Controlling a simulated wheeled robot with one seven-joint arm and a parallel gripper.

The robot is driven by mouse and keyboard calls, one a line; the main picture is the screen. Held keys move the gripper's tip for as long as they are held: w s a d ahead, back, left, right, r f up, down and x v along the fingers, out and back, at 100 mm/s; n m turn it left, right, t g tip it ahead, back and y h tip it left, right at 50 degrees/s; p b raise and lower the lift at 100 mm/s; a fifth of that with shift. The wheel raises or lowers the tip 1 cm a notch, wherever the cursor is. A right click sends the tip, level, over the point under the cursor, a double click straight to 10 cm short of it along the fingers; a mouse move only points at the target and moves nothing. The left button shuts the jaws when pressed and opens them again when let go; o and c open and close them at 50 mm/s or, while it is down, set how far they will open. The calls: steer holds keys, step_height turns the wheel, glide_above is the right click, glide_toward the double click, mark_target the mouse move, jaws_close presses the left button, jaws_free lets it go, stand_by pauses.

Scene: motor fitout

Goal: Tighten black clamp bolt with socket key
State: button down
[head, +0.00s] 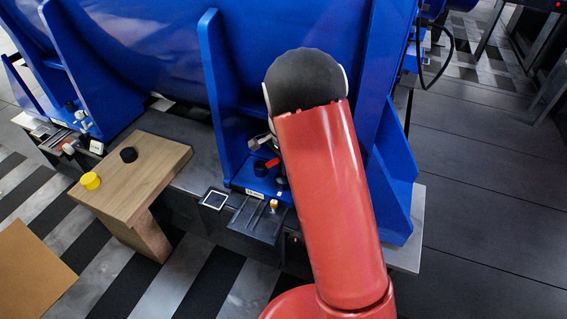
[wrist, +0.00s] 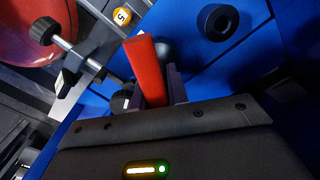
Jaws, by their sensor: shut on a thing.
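My gripper (wrist: 162,85) is shut on the red handle of a key-like tool (wrist: 147,68) in the wrist view. The tool's far end is hidden by the jaws and handle, so I cannot tell whether it sits on a bolt. A dark round part (wrist: 120,101) shows just left of the jaws, partly hidden. A black round part with a hole (wrist: 217,22) stands on the blue base to the upper right, apart from the jaws. In the head view, the red handle (head: 272,162) shows beside a black round part (head: 260,169) at the blue foot; my arm hides most of the gripper.
A blue motor housing (head: 150,45) with upright ribs rises behind. A wooden stand (head: 160,168) at left bears a yellow cap (head: 90,181) and a black cap (head: 128,154). A dark block (head: 257,220) stands before the foot. A black-knobbed metal rod (wrist: 65,43) is left of the jaws.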

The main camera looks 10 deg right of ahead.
steer(key=shift+m, duration=0.6)
steer(key=shift+r+n, duration=0.15)
steer(key=shift+n, duration=0.15)
steer(key=shift+r+p, duration=0.8)
steer(key=shift+r, duration=2.85)
